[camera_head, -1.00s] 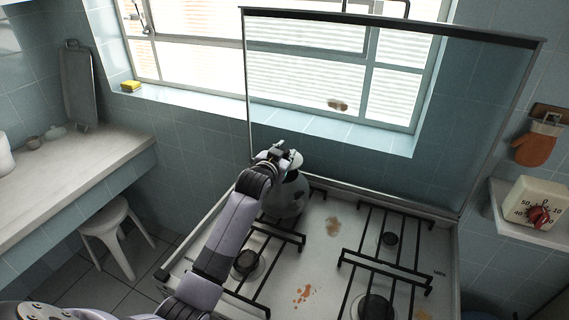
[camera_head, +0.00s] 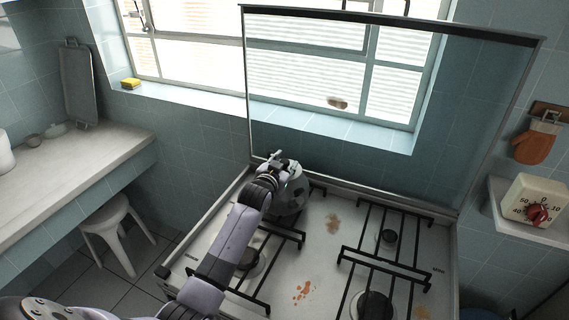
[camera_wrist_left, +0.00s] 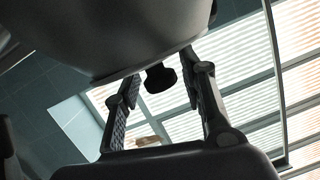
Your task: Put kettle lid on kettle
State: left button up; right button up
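The grey kettle (camera_head: 291,196) stands on the back left burner of the stove. My left gripper (camera_head: 282,162) is at the kettle's top in the head view and covers part of it. In the left wrist view, a large grey rounded surface (camera_wrist_left: 120,35) fills the top, with a black knob (camera_wrist_left: 160,78) on its edge. The two fingers of my left gripper (camera_wrist_left: 164,88) stand apart on either side of the knob, with gaps showing. The lid is not clearly separate from the kettle; I cannot tell how it is seated. My right gripper is not in view.
The white stove (camera_head: 318,235) has black pan supports (camera_head: 385,262) and brown stains. A raised glass cover (camera_head: 400,130) stands behind it. A counter (camera_head: 75,170) and a white stool (camera_head: 112,225) are on the left. A timer (camera_head: 532,202) sits on a right shelf.

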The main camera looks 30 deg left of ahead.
pick_arm(q)
jog(key=shift+o, duration=0.4)
jog(key=shift+r, duration=0.2)
jog(key=shift+s, duration=0.35)
jog(key=b+v, duration=0.1)
jog(key=v, duration=1)
jog(key=shift+s, duration=0.15)
